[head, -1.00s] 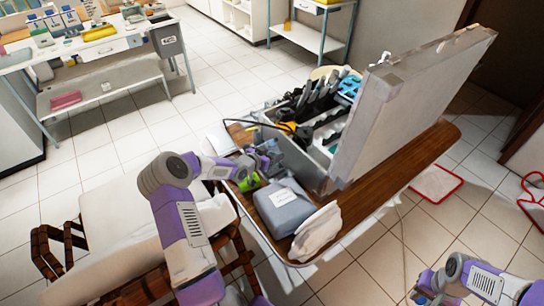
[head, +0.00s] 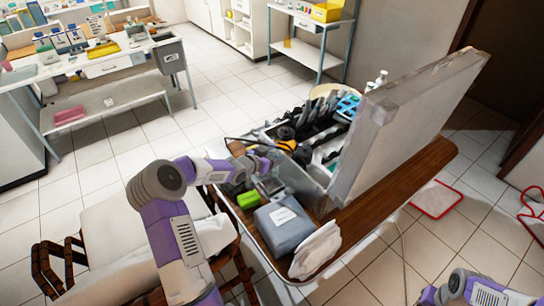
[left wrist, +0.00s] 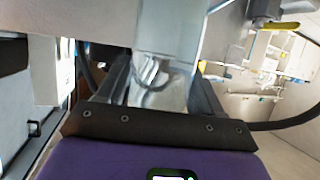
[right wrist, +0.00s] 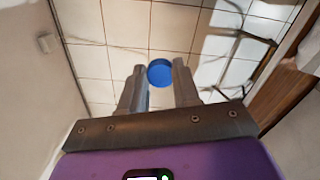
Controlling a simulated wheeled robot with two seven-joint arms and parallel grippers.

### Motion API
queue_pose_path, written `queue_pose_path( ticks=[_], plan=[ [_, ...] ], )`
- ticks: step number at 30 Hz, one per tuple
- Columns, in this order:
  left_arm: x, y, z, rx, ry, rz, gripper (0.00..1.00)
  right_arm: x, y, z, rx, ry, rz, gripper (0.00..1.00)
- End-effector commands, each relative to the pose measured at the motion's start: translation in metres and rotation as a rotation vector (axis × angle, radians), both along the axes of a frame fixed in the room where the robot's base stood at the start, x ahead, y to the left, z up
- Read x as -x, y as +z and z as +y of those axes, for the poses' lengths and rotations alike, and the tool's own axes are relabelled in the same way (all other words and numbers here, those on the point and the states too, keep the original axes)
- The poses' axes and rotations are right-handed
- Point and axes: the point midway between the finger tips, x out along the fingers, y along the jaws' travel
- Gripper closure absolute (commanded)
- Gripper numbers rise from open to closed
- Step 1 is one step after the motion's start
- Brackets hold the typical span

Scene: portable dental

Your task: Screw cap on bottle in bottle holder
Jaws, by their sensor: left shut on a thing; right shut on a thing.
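My left gripper (head: 266,165) is at the near left side of the open case on the brown table. In the left wrist view its fingers (left wrist: 160,85) are shut on a clear, bottle-like thing (left wrist: 168,35), whose lower end is between them. Its full outline and the bottle holder cannot be made out. My right gripper (right wrist: 158,85) is shut on a round blue cap (right wrist: 160,72), held at the fingertips above the tiled floor. In the head view my right arm is low at the right edge, and the cap cannot be made out there.
The case's raised grey lid (head: 420,120) stands to the right of the left gripper. A grey box (head: 283,226), a white cloth (head: 316,250) and a green item (head: 248,200) lie on the near part of the table (head: 400,185). Black tools (head: 300,125) crowd the case.

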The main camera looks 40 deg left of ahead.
Motion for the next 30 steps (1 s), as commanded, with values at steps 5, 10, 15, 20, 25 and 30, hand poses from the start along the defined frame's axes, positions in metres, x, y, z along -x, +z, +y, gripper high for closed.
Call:
queue_pose_path(
  ticks=[5, 10, 15, 20, 25, 30],
  plan=[
    [0.0, 0.001, 0.0, 0.0, 0.0, -0.002, 0.78, 0.0, 0.0, 0.0, 0.0, 0.0, 0.0, 0.96],
    [0.0, 0.001, 0.0, 0.0, 0.0, -0.002, 0.89, 0.0, 0.0, 0.0, 0.0, 0.0, 0.0, 0.96],
    [0.0, 0.001, 0.0, 0.0, 0.0, -0.002, 0.89, 0.0, 0.0, 0.0, 0.0, 0.0, 0.0, 0.96],
    [-0.001, 0.009, 0.0, 0.0, 0.0, -0.002, 0.89, 0.0, 0.008, 0.0, 0.0, 0.0, 0.0, 0.96],
    [-0.001, 0.038, 0.0, -0.001, 0.0, -0.003, 0.89, 0.0, 0.037, 0.0, 0.0, 0.0, 0.0, 0.96],
    [-0.001, 0.076, 0.0, -0.001, 0.0, -0.003, 0.89, 0.0, 0.075, 0.0, 0.0, 0.0, 0.0, 0.96]
  ],
)
